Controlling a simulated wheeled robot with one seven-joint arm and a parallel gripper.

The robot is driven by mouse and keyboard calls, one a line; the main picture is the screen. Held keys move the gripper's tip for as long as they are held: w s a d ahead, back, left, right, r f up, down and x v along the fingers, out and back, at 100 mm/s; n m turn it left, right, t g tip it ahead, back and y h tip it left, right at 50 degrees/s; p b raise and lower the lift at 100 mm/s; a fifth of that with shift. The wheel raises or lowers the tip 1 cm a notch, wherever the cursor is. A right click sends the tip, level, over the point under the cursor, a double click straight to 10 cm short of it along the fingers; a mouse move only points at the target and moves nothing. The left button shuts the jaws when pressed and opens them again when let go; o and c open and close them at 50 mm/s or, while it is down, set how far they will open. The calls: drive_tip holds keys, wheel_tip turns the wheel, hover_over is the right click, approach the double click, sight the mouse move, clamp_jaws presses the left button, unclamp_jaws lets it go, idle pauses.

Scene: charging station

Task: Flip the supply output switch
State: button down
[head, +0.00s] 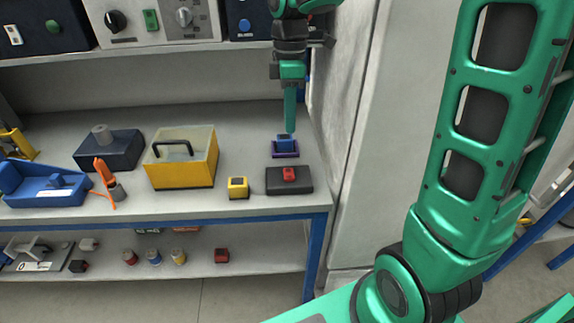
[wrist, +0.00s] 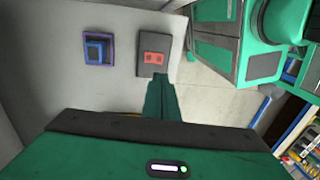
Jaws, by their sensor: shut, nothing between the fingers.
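A dark flat box with a red rocker switch (head: 289,174) sits near the bench's front right corner. The switch also shows in the wrist view (wrist: 153,58). A grey unit with knobs and a green switch (head: 151,20) stands on the upper shelf. No readable label shows which is the supply output switch. My gripper (head: 290,130) is shut and empty, pointing down, and overlaps the blue block in the purple tray in the head view. In the wrist view its fingertips (wrist: 160,77) appear just below the dark box's edge; the height gap is unclear.
A purple tray with a blue block (head: 285,148) sits behind the dark box. A small yellow block (head: 238,187) and a yellow case (head: 182,158) lie to its left. The upper shelf overhangs the bench. A pale wall panel (head: 375,130) stands close on the right.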

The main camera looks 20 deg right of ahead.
sight(289, 174)
drive_tip(key=f, duration=0.4)
drive_tip(key=s+f, duration=0.1)
drive_tip(key=f, duration=0.9)
drive_tip(key=shift+s+a, duration=0.35)
drive_tip(key=shift+a, duration=0.05)
drive_tip(key=shift+s+a, duration=0.1)
drive_tip(key=shift+a, duration=0.15)
drive_tip(key=shift+d, duration=0.3)
drive_tip(key=shift+w+d+r, duration=0.2)
drive_tip(key=shift+w, duration=0.6)
